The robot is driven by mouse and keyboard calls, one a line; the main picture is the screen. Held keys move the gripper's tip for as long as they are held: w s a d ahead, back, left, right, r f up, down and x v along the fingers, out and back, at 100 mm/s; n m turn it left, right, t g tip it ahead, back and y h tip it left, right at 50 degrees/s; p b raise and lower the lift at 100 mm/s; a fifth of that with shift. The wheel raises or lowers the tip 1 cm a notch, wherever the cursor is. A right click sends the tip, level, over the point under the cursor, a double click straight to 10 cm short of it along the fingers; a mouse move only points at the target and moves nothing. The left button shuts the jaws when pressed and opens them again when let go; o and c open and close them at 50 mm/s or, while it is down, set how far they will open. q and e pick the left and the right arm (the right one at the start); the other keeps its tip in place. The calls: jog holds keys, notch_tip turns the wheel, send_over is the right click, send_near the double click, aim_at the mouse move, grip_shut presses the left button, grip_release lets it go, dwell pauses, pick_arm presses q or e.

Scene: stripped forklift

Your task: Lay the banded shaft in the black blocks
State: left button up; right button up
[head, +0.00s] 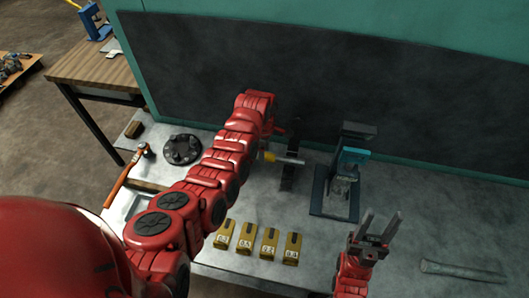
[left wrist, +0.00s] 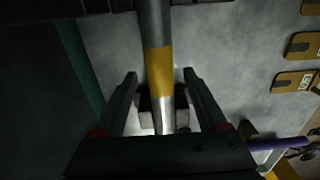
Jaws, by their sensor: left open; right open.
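The banded shaft is a grey rod (head: 290,160) with a yellow band. In the left wrist view the shaft (left wrist: 159,70) runs from the top edge down between the fingers of my left gripper (left wrist: 160,78), which are open and stand apart on both sides of it. A black block (head: 287,178) stands under the shaft's right part in the head view. A block (left wrist: 147,108) also shows under the shaft's near end in the left wrist view. Whether the shaft is fully seated is unclear. My arm hides its left end in the head view. My right gripper (head: 376,228) is open and empty, pointing up.
Several yellow numbered blocks (head: 246,238) line the front. A black disc (head: 182,149) and an orange-handled tool (head: 122,180) lie left. A grey bar (head: 462,271) lies right. A dark wall panel bounds the back.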

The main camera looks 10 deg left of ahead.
pick_arm(q)
notch_tip(320, 180, up, 6)
jog(key=b, duration=0.2)
jog(key=shift+w+f+b, duration=0.1)
jog(key=shift+b, duration=0.25)
notch_tip(320, 180, up, 12)
jog(key=p, duration=0.3)
jog(key=shift+f+p, duration=0.2)
jog(key=shift+p, duration=0.2)
jog(key=shift+a, duration=0.1)
